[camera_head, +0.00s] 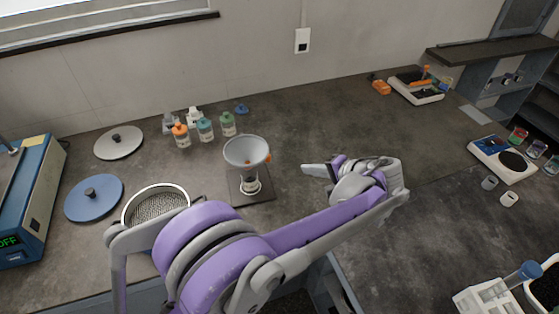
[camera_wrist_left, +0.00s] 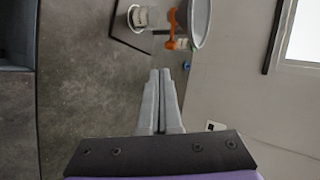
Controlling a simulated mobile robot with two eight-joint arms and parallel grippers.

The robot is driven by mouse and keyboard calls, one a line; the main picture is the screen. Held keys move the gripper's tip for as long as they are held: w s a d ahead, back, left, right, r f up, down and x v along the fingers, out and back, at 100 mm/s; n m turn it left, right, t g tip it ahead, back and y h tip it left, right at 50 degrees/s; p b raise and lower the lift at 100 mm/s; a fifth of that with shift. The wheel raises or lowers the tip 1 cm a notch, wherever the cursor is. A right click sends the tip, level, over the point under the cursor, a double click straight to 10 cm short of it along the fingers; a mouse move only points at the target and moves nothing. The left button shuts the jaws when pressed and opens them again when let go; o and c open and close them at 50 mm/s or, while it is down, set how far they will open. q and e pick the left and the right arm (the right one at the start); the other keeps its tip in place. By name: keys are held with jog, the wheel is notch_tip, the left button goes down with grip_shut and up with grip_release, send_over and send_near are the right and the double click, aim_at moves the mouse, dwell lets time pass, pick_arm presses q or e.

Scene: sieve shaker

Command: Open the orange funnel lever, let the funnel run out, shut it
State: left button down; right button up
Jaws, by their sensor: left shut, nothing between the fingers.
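The funnel (camera_head: 247,152) is a pale bowl on a stand over a dark square base plate (camera_head: 262,196). A white labelled container (camera_head: 250,186) stands under its spout. The orange lever (camera_head: 268,158) shows at the funnel's right side. In the left wrist view the lever (camera_wrist_left: 172,42) hangs beside the funnel rim (camera_wrist_left: 199,22), ahead of the fingertips. My left gripper (camera_head: 306,169) is right of the funnel, pointing at it, shut and empty, apart from the lever. Its closed fingers show in the wrist view (camera_wrist_left: 160,74). My right gripper is not in view.
Several bottles (camera_head: 204,129) stand behind the funnel on the left. A mesh sieve (camera_head: 156,203), a blue lid (camera_head: 93,197) and a grey lid (camera_head: 118,142) lie at left, near the blue shaker (camera_head: 32,195). A balance (camera_head: 502,158) stands at right. The bench behind my gripper is clear.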

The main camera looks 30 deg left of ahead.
pick_arm(q)
send_near(270, 160)
notch_tip(270, 160, down, 3)
jog(key=a, duration=0.1)
jog(key=shift+w+a+p, duration=0.25)
jog(key=shift+a+p, duration=0.05)
jog(key=shift+a, duration=0.8)
jog(key=shift+w+a+p, duration=0.25)
jog(key=shift+w+a, duration=0.05)
jog(key=shift+a, duration=0.75)
jog(key=shift+w+a+n+g, duration=0.7)
jog(key=shift+w+n+g, duration=0.1)
jog(key=shift+w, duration=0.2)
jog(key=shift+s+d, duration=0.1)
